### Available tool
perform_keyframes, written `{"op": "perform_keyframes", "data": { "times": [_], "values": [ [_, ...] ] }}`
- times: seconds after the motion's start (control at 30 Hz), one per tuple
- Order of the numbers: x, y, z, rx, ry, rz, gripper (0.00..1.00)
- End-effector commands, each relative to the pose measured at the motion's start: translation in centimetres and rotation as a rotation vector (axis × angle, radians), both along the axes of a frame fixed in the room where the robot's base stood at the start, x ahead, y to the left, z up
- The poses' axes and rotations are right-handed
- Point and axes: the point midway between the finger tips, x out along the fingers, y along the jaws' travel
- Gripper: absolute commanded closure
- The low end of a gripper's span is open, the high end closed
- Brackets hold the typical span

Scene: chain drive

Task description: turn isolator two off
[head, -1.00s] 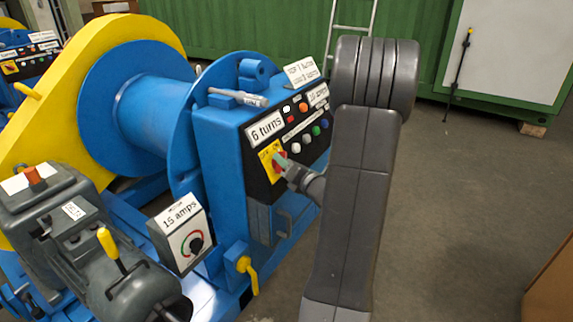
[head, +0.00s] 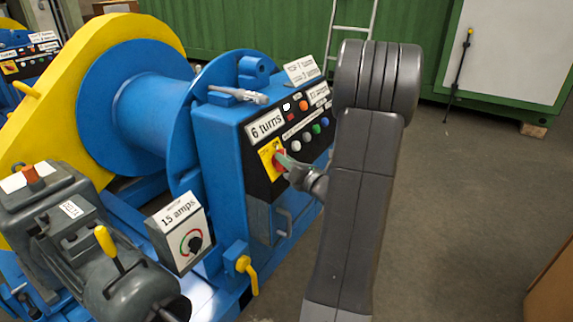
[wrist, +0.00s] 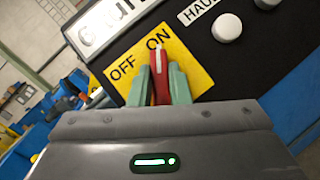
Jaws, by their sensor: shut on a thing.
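A red isolator handle (head: 278,155) sits on a yellow plate (head: 265,161) on the black panel of the blue winch. In the wrist view the red handle (wrist: 159,72) stands between the two pale green fingers of my gripper (wrist: 161,76), which is shut on it. The yellow plate (wrist: 196,62) is marked OFF and ON there, and the handle's white-marked tip is at ON. In the head view my gripper (head: 284,160) reaches the panel from the right. No isolator number is readable in these views.
A "6 turns" label (head: 266,125) and several coloured buttons sit close to the isolator. A loose tool (head: 238,95) lies on top of the blue housing. A yellow valve lever (head: 248,269) is below. Another panel (head: 32,60) shows at far left. Open floor (head: 450,200) lies right.

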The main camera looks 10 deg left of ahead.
Motion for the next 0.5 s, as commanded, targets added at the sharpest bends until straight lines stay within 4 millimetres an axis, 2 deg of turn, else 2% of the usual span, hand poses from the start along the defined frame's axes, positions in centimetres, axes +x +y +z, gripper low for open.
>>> {"op": "perform_keyframes", "data": {
  "times": [0.5],
  "values": [
    [0.20,-0.14,-0.21,-0.147,-0.407,0.216,1.00]
  ]
}}
